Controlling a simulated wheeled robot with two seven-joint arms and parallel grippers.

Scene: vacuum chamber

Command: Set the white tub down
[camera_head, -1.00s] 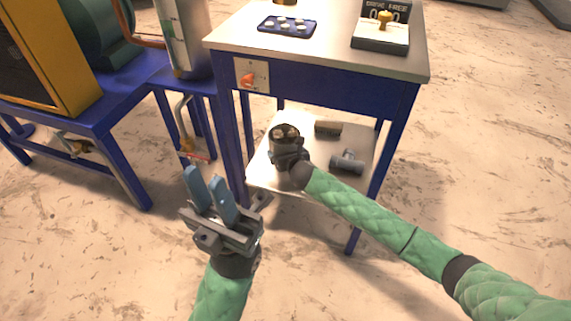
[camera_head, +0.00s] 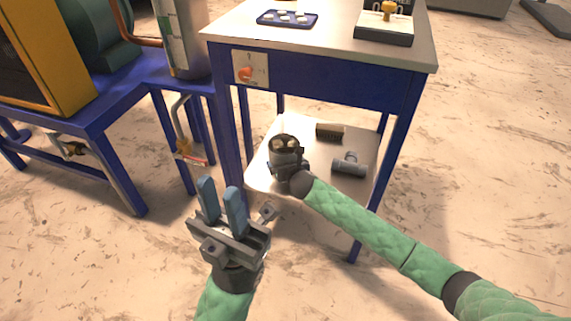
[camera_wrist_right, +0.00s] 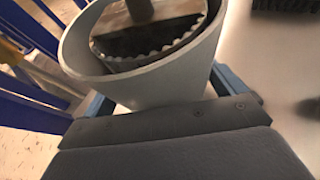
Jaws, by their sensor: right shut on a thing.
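The white tub (camera_wrist_right: 140,82) fills the top of the right wrist view, between the blue fingers of my right gripper. A dark piece with a scalloped edge (camera_wrist_right: 150,45) shows inside it. In the head view my right gripper (camera_head: 287,165) is over the near left part of the table's lower shelf (camera_head: 352,190), and its dark body hides the tub. I cannot tell whether the tub touches the shelf. My left gripper (camera_head: 221,190) is empty, its two blue fingers apart, in front of the table's left leg.
A dark brush-like block (camera_head: 330,131) and a grey pipe tee (camera_head: 349,165) lie on the shelf, right of my right gripper. The tabletop (camera_head: 335,30) overhangs the shelf. A blue tray (camera_head: 287,18) and a display stand (camera_head: 384,30) are on top. Blue legs frame the shelf.

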